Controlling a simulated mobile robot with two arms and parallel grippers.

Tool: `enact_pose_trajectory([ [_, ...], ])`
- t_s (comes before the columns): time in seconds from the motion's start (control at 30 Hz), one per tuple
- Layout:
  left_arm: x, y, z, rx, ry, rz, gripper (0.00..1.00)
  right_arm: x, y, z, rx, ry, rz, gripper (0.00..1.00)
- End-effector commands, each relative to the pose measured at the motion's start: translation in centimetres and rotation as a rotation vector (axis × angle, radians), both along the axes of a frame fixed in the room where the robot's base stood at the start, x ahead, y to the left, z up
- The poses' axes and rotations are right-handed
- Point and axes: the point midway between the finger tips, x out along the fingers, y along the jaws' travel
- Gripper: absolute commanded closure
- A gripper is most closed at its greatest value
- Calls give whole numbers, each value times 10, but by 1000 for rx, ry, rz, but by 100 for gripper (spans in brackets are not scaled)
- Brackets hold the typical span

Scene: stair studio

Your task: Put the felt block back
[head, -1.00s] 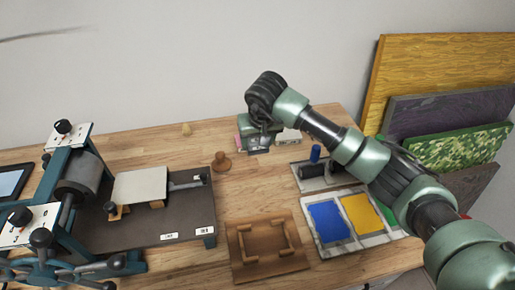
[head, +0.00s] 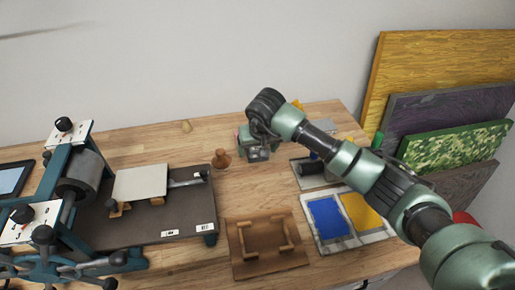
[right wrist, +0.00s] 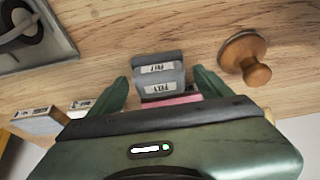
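The felt block (right wrist: 160,68) is grey, with white labels reading FELT on two faces in the right wrist view. It stands on the wooden table between the two green fingers of my right gripper (right wrist: 162,88). The fingers are open, with a narrow gap showing on each side of the block. In the head view my right gripper (head: 258,152) is low over the back of the table, and it largely hides the block there. A pink strip (right wrist: 172,100) shows just by the block, partly hidden by the gripper body. My left gripper is not in view.
A round wooden knob (right wrist: 254,62) stands close beside the gripper. Labelled pale blocks (right wrist: 38,121) are on its other side. A press (head: 75,185), a wooden frame (head: 266,246) and a blue-and-yellow tray (head: 330,222) stand nearer. Boards (head: 450,75) lean at the right.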

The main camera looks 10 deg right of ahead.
Motion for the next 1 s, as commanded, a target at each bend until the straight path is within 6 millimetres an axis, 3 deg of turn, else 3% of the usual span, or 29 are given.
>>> enact_pose_trajectory([
  [0.3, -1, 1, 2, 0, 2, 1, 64, -2, 0, 10, 1, -4, 1, 21],
  [0.7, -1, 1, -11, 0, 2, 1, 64, -33, 0, 85, -1, -5, 2, 21],
  [1.0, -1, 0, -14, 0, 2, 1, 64, -46, 0, 113, 0, -1, 0, 21],
])
